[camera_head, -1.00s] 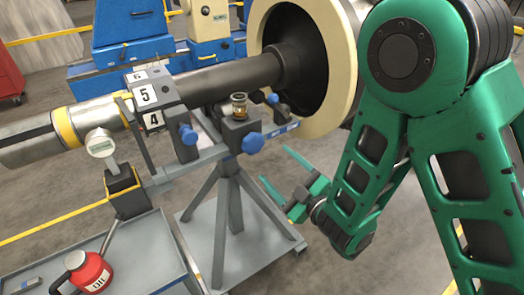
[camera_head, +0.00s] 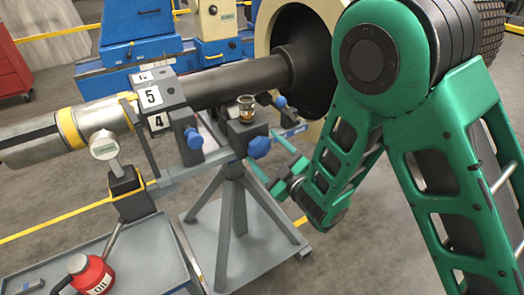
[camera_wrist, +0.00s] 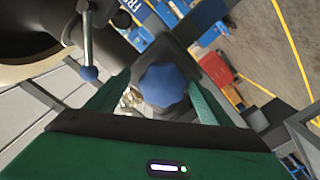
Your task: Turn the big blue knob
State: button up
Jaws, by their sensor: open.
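The big blue knob (camera_head: 259,147) is on the side of a dark block below a small brass cup (camera_head: 246,104). In the wrist view the lobed blue knob (camera_wrist: 165,86) faces me, between the two green fingers. My gripper (camera_head: 268,157) is open, with its fingers reaching towards the knob from the right in the head view. In the wrist view my gripper (camera_wrist: 160,77) has one finger on each side of the knob, with a gap on both sides. Whether a finger touches it I cannot tell.
Another blue knob (camera_head: 194,138) is to the left, beside the numbered block (camera_head: 155,98). A ball-ended lever (camera_wrist: 88,72) is close to my left finger. A long shaft (camera_head: 225,82) runs above the grey stand (camera_head: 238,205). A red oil can (camera_head: 91,273) stands lower left.

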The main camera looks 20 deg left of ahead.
jog(key=shift+a, duration=0.2)
jog(key=c, duration=1.1)
jog(key=shift+o, duration=0.2)
jog(key=shift+w+r+m, duration=0.1)
jog(key=shift+r+m, duration=0.05)
jog(key=shift+m, duration=0.25)
jog(key=o, duration=1.1)
jog(key=shift+c, duration=0.2)
